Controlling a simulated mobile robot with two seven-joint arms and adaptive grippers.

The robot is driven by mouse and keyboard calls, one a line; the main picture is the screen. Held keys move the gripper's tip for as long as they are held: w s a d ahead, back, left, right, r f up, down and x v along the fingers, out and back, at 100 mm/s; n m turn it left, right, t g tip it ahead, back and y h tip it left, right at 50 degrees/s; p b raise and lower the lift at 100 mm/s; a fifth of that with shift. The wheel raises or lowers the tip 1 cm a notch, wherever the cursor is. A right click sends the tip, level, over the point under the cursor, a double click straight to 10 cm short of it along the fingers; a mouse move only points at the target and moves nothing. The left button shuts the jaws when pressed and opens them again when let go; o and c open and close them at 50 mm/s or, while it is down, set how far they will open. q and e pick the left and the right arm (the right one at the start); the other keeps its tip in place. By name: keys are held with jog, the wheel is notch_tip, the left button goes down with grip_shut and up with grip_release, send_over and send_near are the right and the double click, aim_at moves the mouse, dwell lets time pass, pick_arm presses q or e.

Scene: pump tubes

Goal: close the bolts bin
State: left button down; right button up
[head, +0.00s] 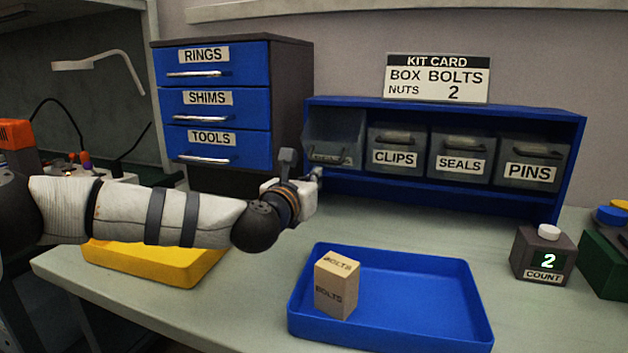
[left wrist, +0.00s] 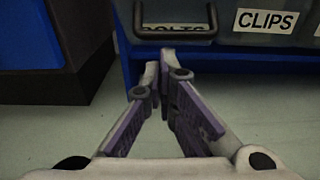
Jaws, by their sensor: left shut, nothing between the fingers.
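The bolts bin (head: 333,128) is the leftmost bin in the blue rack (head: 450,193). It is tipped open, its front leaning outward and its label turned down and hard to read. In the left wrist view the bolts bin (left wrist: 175,32) shows at the top, with its dark handle and part of the BOLTS label. My left gripper (head: 318,174) is just below and in front of this bin. Its fingers (left wrist: 162,68) are shut with nothing between them, their tips close under the bin's front; I cannot tell whether they touch it. My right gripper is out of view.
The clips (head: 395,140), seals (head: 460,147) and pins (head: 532,153) bins are shut. A blue tray (head: 420,290) holds a BOLTS box (head: 336,285). The drawer cabinet (head: 292,110) stands left of the rack. A yellow tray (head: 165,265) lies below my left arm. A counter (head: 545,253) reads 2.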

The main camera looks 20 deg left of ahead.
aim_at(317, 160)
pick_arm(q)
jog(key=shift+s, duration=0.1)
jog(key=shift+r, duration=0.15)
jog(key=shift+r, duration=0.3)
jog(key=shift+r, duration=0.15)
jog(key=shift+w+r+p, duration=0.1)
jog(key=shift+w+r, duration=0.2)
jog(key=shift+r, duration=0.5)
jog(key=shift+w+r+p, duration=0.1)
jog(key=shift+w+r, duration=0.2)
jog(key=shift+r, duration=0.5)
jog(key=shift+w+r+p, duration=0.1)
jog(key=shift+w+r, duration=0.2)
jog(key=shift+r, duration=0.5)
jog(key=shift+w+d+r, duration=0.1)
jog(key=shift+w+r, duration=0.35)
jog(key=shift+r, duration=0.1)
